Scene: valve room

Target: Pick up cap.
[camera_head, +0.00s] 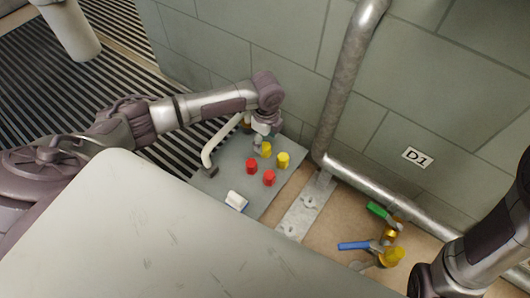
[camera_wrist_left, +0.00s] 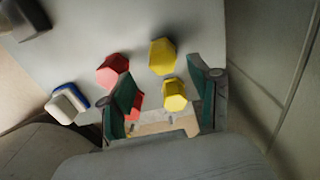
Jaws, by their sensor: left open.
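Two yellow caps (camera_head: 283,160) (camera_head: 266,150) and two red caps (camera_head: 252,166) (camera_head: 269,178) stand on a grey plate (camera_head: 223,183). My left gripper (camera_head: 259,143) is over the plate's far side, near the farther yellow cap. In the left wrist view the open fingers (camera_wrist_left: 161,78) point at the plate. One yellow cap (camera_wrist_left: 174,95) shows between them, nearer the right-hand finger. A red cap (camera_wrist_left: 134,104) is partly hidden by the left-hand finger. The other yellow cap (camera_wrist_left: 162,56) and red cap (camera_wrist_left: 112,70) lie just beyond the fingertips. Nothing is held. My right gripper is out of view.
A white-and-blue block (camera_head: 236,201) sits near the plate's front edge. A pale curved handle (camera_head: 217,142) rises at its left. A wall with a metal pipe (camera_head: 340,90) stands behind. Valves with blue (camera_head: 353,245) and green (camera_head: 377,210) handles are at right.

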